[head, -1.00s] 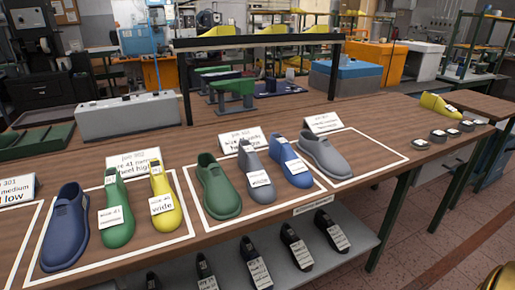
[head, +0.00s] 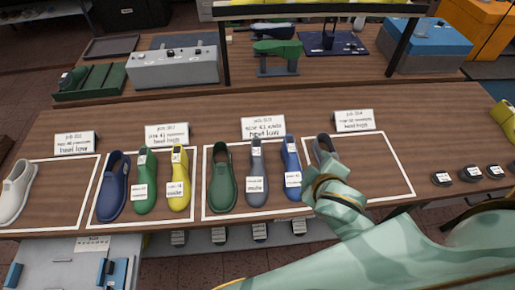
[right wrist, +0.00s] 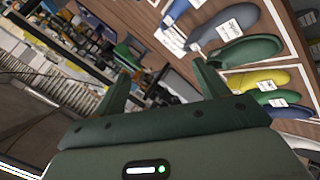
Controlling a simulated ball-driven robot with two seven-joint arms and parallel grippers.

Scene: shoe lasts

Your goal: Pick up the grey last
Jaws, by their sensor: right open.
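The grey last (head: 258,178), with white tags, stands on the table between a green shoe (head: 222,180) and a blue last (head: 291,165). In the right wrist view the grey last (right wrist: 236,20) lies up and to the right of my fingers. In the head view my right arm reaches in from the lower right and ends just right of the blue last. It partly covers a grey shoe (head: 325,147) in the rightmost outlined area. My left gripper is out of view.
A yellow last (head: 179,180), green last (head: 146,182) and blue shoe (head: 114,185) stand in the outlined area to the left. Label cards (head: 262,127) stand behind the groups. Small dark discs (head: 470,174) lie at right. The rightmost outlined area is mostly bare.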

